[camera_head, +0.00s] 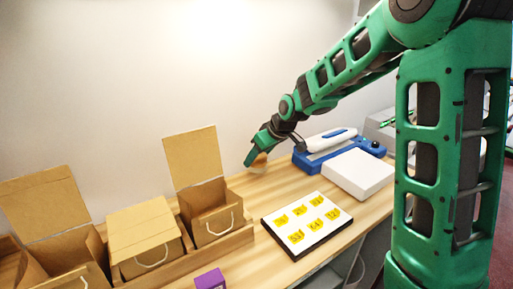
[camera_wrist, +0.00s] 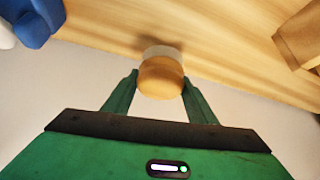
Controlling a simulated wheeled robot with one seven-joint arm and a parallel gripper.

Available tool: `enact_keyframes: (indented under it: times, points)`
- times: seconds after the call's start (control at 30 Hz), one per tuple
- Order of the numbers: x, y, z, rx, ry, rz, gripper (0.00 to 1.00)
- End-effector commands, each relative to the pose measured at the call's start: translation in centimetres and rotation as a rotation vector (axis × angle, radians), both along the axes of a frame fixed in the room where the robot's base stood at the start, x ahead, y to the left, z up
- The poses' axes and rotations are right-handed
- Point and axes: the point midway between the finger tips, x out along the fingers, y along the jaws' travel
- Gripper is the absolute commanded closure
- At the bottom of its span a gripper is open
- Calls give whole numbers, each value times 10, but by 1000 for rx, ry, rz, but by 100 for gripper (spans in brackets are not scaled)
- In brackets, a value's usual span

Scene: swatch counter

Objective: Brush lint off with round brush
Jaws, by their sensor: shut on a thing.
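My gripper (camera_head: 254,158) is over the back of the wooden counter, near the wall. In the wrist view my gripper (camera_wrist: 160,84) has its two green fingers shut on the sides of a round brush (camera_wrist: 160,78). The brush has a tan, rounded top and a pale band beyond it, with a shadow on the counter close by. I cannot tell whether it touches the wood. In the head view the brush (camera_head: 260,160) shows only as a small tan patch, partly hidden by the fingers. I cannot make out any lint.
A white board with yellow numbered swatches (camera_head: 322,207) lies at the counter's front edge. A white block (camera_head: 358,174) and a blue device (camera_head: 312,163) stand to the right. Cardboard boxes (camera_head: 212,222), some with lids up, line the left. A purple box (camera_head: 210,280) sits in front.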

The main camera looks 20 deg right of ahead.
Motion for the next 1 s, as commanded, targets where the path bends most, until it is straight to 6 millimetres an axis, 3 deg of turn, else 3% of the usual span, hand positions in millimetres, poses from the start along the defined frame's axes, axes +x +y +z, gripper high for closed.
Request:
enact_keyframes:
  times: [0.4, 1.0]
  points:
    - [0, 0, 36, 0, -1, 0, 73]
    - [0, 4, 39, 1, 1, 6, 73]
